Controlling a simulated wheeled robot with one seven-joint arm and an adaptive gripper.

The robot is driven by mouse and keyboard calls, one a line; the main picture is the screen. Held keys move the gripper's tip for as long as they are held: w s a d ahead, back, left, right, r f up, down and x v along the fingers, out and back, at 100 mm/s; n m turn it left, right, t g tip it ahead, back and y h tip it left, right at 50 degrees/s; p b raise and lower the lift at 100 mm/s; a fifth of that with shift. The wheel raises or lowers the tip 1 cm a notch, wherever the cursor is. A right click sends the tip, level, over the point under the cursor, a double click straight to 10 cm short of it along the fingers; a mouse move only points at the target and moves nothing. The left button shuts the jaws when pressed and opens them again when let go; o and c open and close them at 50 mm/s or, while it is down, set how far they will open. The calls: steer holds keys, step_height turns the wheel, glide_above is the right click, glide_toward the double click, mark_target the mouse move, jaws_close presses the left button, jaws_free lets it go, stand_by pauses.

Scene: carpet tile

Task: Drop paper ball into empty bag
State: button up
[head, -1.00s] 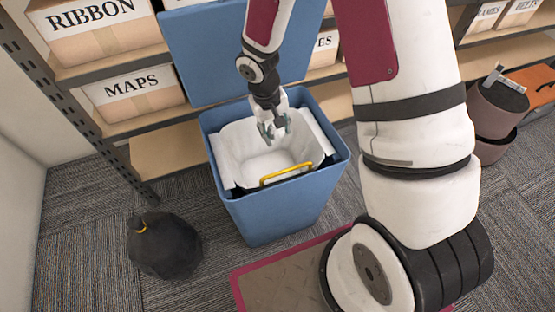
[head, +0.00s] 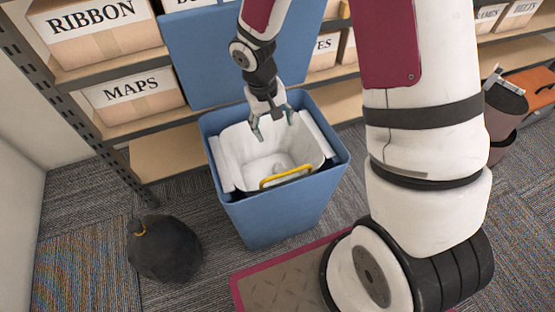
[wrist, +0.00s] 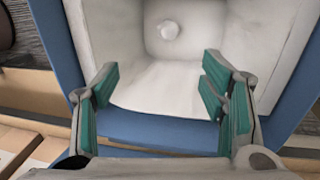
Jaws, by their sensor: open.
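A white bag (head: 238,150) with a yellow tie (head: 286,177) lines the blue bin (head: 275,215). A small pale paper ball (wrist: 170,29) rests at the bottom of the bag in the wrist view. It shows faintly in the head view (head: 281,168), partly behind the yellow tie's edge. My gripper (head: 273,126) is open and empty above the bag's back part. In the wrist view its green-padded fingers (wrist: 160,78) are spread apart, with the bag's wall and the bin's rim between and beyond them.
The bin's blue lid (head: 225,60) stands upright behind it. A shelf with labelled boxes (head: 135,92) is at the back. A dark tied bag (head: 165,250) sits on the carpet at left.

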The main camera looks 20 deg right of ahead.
step_height(320, 180, up, 8)
steer(key=a, duration=0.1)
steer(key=shift+a, duration=0.15)
steer(key=shift+r, duration=0.1)
stand_by(0.4)
